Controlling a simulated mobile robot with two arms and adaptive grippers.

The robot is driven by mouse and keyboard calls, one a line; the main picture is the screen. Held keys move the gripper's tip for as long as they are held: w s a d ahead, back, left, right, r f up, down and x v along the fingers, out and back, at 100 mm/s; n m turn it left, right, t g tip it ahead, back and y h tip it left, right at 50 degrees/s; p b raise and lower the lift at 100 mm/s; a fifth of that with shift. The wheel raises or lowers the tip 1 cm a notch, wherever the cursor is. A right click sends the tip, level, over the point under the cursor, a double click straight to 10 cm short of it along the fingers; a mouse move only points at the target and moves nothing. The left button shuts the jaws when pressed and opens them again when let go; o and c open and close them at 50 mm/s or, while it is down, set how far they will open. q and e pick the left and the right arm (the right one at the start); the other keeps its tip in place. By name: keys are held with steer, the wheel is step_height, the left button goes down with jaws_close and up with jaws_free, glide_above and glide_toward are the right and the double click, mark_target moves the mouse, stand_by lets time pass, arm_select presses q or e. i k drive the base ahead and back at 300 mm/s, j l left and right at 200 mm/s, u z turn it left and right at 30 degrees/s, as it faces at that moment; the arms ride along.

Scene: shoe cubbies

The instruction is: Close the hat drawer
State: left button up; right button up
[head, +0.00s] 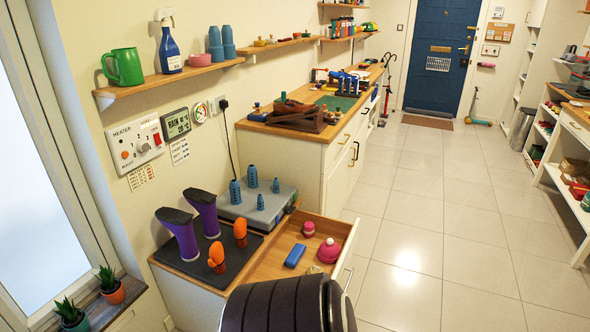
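The hat drawer (344,254) is pulled out from the low white cabinet at the bottom centre of the head view. Its wooden inside is open to view and its white front panel with a handle faces right. A pink bobble hat (329,252), a small dark pink hat (308,229), a blue item (295,256) and a small beige item (314,270) lie in it. A dark ribbed part of my own body hides the drawer's near corner. Neither of my grippers is in view.
Purple boots (207,214) and orange gloves (240,232) stand on a dark mat on the cabinet top. A workbench (335,130) stands beyond. The tiled floor (430,220) right of the drawer is clear.

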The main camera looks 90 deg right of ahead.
mark_target(270, 267)
steer(key=z, duration=3.2)
